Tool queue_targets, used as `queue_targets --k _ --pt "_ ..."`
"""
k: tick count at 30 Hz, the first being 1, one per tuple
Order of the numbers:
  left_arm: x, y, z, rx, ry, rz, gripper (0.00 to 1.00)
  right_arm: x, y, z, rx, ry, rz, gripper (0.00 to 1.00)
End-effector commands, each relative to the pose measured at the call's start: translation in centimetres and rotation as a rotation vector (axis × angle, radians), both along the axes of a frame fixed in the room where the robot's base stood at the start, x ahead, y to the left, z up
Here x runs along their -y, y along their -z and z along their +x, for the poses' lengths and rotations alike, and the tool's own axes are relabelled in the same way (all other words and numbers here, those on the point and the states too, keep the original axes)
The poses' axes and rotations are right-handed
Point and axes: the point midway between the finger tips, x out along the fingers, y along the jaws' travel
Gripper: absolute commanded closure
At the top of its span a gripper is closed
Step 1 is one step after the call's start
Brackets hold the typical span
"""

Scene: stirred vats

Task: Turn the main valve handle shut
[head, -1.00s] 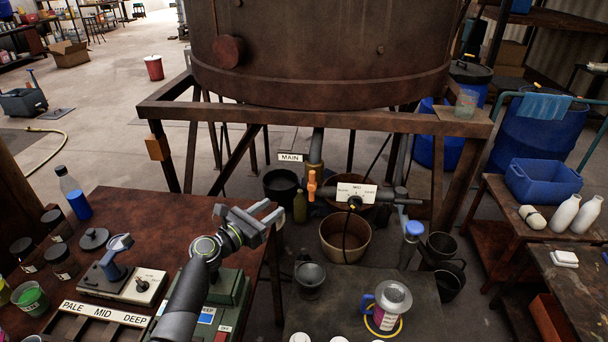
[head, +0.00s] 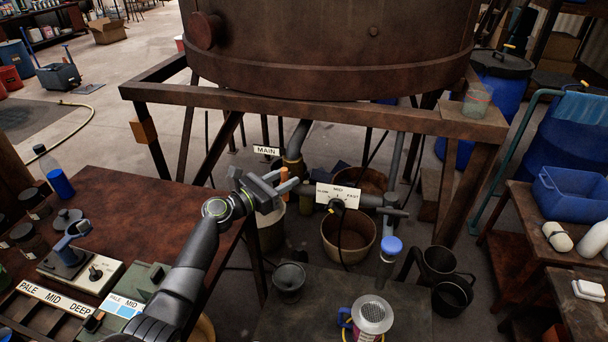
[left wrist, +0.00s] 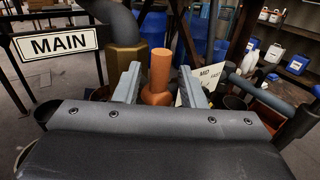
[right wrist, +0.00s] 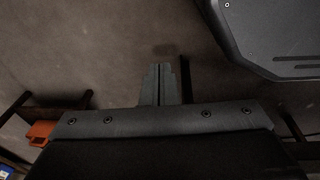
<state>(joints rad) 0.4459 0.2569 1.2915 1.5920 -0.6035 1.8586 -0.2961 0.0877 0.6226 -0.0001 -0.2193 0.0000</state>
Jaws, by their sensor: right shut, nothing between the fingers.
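The main valve handle is an upright orange lever (left wrist: 160,70), by the white MAIN sign (left wrist: 58,43) and a brass hex fitting (left wrist: 126,60) on a grey pipe. In the head view a bit of the orange handle (head: 284,176) shows at my left gripper (head: 288,182). My left gripper's two fingers (left wrist: 160,82) are open, one on each side of the handle, with a gap visible on both sides. I cannot tell how deep the handle sits between them. My right gripper (right wrist: 165,85) is shut and empty, over bare floor in the right wrist view.
A big rusty vat (head: 330,50) stands on a brown frame (head: 300,108) above the valve. A MID speed plate (head: 338,193) and a horizontal pipe (head: 375,200) are right of the handle. Buckets (head: 348,238) stand below. A brown table (head: 130,215) is at left.

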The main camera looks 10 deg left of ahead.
Motion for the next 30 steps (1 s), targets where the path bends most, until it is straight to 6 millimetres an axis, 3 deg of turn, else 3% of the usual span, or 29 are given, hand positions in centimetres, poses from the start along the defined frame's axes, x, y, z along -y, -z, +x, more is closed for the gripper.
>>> queue_targets --k 13,22,30 --pt "-0.4 0.0 0.0 0.0 -0.001 0.0 0.63 -1.3 0.4 -0.7 -0.011 0.007 0.016 1.0" --pt "-0.4 0.0 0.0 0.0 -0.001 0.0 1.0 -1.0 0.3 -0.7 -0.011 0.006 0.012 1.0" --pt "-0.3 -0.2 0.0 0.0 -0.001 0.019 1.0 -0.5 -0.3 -0.6 -0.01 0.004 0.007 1.0"
